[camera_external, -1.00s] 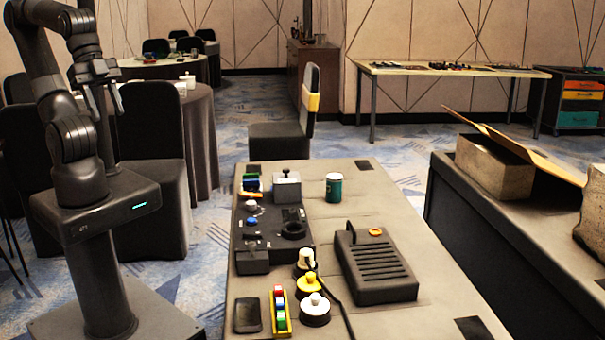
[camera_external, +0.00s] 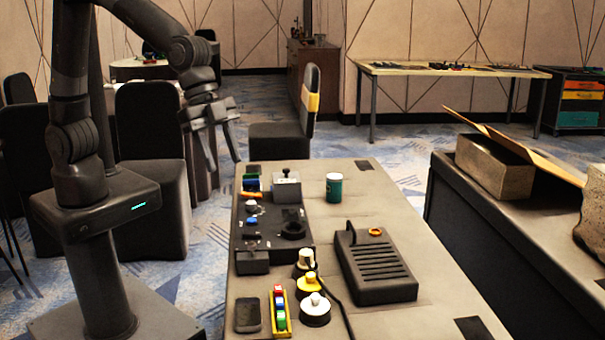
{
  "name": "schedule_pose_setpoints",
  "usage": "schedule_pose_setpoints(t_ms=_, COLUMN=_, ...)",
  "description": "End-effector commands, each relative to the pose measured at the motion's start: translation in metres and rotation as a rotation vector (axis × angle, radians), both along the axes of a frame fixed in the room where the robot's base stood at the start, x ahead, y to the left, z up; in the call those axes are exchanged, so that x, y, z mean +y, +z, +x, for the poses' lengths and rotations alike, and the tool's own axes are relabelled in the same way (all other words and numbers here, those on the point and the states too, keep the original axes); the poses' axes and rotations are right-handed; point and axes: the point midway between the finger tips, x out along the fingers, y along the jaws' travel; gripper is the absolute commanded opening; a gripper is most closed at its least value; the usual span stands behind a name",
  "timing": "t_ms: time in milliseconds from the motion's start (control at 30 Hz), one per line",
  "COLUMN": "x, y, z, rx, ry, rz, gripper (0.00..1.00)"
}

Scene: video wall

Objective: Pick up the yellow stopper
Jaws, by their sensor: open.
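The yellow stopper (camera_external: 309,284) looks like a round, yellow-topped piece with a small knob. It sits on the front part of the long table (camera_external: 390,215), between a white-topped round piece (camera_external: 316,306) in front and a cream-coloured one (camera_external: 305,260) behind. A dark cable runs close beside it. My gripper (camera_external: 224,162) is open and empty, with its fingers pointing down. It hangs in the air by the table's far left corner, well behind and left of the yellow stopper.
A narrow yellow tray of coloured blocks (camera_external: 280,312) and a dark flat device (camera_external: 248,315) lie left of the stopper. A black control box (camera_external: 272,235), a ridged dark unit (camera_external: 373,268) and a green cup (camera_external: 334,188) are further back. A chair (camera_external: 285,140) stands behind the table.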

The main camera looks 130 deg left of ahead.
Motion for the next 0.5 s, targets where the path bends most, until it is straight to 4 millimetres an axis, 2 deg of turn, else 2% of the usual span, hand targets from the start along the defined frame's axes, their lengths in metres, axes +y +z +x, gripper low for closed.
schedule_pose_setpoints(t_ms=33, x=0.011, y=-0.015, z=0.014, rx=0.008, ry=0.001, rz=-0.006, gripper=0.45)
schedule_pose_setpoints(t_ms=200, x=0.042, y=-0.062, z=0.054, rx=0.015, ry=-0.012, rz=-0.021, gripper=0.45)
schedule_pose_setpoints(t_ms=400, x=0.077, y=-0.12, z=0.09, rx=0.015, ry=-0.019, rz=-0.041, gripper=0.45)
schedule_pose_setpoints(t_ms=500, x=0.089, y=-0.141, z=0.1, rx=0.013, ry=-0.02, rz=-0.048, gripper=0.45)
